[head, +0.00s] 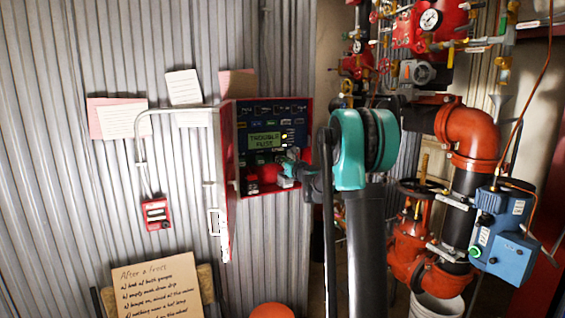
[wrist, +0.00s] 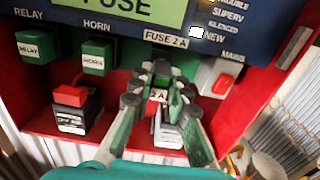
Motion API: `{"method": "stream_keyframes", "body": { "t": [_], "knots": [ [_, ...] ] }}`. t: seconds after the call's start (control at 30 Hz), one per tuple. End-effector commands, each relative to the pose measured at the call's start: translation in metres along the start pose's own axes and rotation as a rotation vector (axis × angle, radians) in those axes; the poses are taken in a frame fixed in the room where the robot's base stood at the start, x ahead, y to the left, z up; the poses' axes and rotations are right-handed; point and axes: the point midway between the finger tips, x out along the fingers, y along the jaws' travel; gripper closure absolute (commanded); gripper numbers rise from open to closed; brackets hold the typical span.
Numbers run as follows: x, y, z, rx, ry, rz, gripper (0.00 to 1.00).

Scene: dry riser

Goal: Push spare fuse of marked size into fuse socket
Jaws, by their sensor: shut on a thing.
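The red fire panel (head: 272,190) hangs on the corrugated wall in the head view, its screen reading "TROUBLE FUSE". In the wrist view, a "FUSE 2 A" label (wrist: 166,39) is on the panel face. My gripper (wrist: 160,84) is just below that label, shut on a small fuse whose white tag (wrist: 158,95) reads "2 A". The fingers hide most of the fuse and the socket area behind, so I cannot tell whether the fuse is in the socket. In the head view my gripper (head: 288,172) is at the panel's lower edge.
Green RELAY (wrist: 38,46) and HORN (wrist: 96,56) blocks are to the left. A red-topped block (wrist: 70,96) sits lower left, and a pale block (wrist: 169,131) shows between my fingers. A red-and-white MAINS switch (wrist: 219,78) is close on the right. Red pipework (head: 470,132) stands far right.

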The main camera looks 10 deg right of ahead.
Motion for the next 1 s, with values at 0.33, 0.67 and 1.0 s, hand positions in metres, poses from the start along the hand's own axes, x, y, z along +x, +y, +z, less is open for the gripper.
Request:
{"method": "stream_keyframes", "body": {
  "t": [0.33,0.67,1.0],
  "knots": [
    [0.004,0.0,0.0,0.0,0.0,0.0,1.0],
    [0.011,0.0,0.0,0.0,0.0,0.0,1.0],
    [0.019,0.0,0.0,0.0,0.0,0.001,1.0]
  ]
}}
